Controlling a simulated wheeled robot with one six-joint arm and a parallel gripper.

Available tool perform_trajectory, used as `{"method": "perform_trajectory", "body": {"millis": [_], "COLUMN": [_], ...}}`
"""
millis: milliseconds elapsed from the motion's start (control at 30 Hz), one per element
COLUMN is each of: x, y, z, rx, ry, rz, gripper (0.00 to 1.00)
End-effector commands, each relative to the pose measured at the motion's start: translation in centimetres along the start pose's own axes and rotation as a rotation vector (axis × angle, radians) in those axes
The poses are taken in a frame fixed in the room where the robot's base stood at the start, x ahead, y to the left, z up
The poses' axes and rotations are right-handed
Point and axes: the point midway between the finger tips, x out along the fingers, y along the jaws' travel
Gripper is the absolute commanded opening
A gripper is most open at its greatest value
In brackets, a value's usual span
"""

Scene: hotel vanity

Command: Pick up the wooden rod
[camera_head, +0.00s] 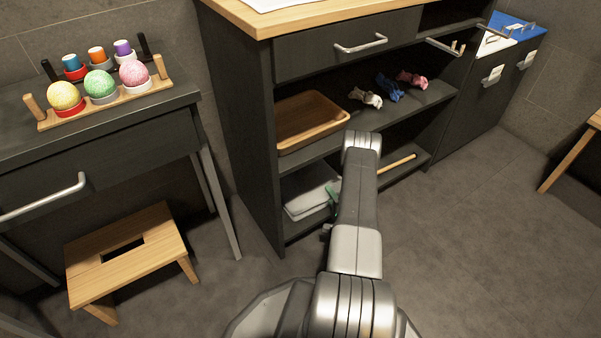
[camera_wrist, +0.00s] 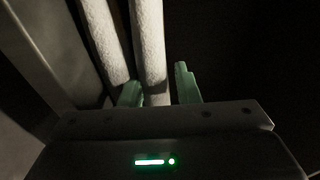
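The wooden rod (camera_head: 398,163) lies on the bottom shelf of the dark open cabinet in the head view. Its left end runs behind my arm, and I cannot make it out in the wrist view. My gripper reaches low in front of the cabinet; in the head view only a bit of green finger shows beside the pale folded stack. In the wrist view my gripper (camera_wrist: 159,86) has its two green fingers apart. A pale, rough, long shape (camera_wrist: 148,45) runs between or behind them; I cannot tell if it touches.
A pale folded stack (camera_head: 308,203) lies on the bottom shelf. Above it are a wooden tray (camera_head: 312,122) and small cloth bundles (camera_head: 390,88). Cabinet side walls and the middle shelf bound the space.

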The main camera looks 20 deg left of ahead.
Motion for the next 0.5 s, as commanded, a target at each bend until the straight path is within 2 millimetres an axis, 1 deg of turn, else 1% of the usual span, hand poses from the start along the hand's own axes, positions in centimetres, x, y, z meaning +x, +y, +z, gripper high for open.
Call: {"method": "perform_trajectory", "body": {"millis": [233,267,300,367,400,500], "x": [-0.07,-0.07,-0.07,-0.06,-0.06,-0.06], "y": [-0.01,-0.01,-0.01,-0.01,-0.01,-0.02], "z": [0.03,0.03,0.02,0.02,0.02,0.02], "rx": [0.001,0.001,0.001,0.001,0.001,0.001], "ry": [0.000,0.000,0.000,0.000,0.000,0.000], "rz": [0.000,0.000,0.000,0.000,0.000,0.000], "gripper": [0.29,0.27,0.19,0.07,0.00,0.00]}}
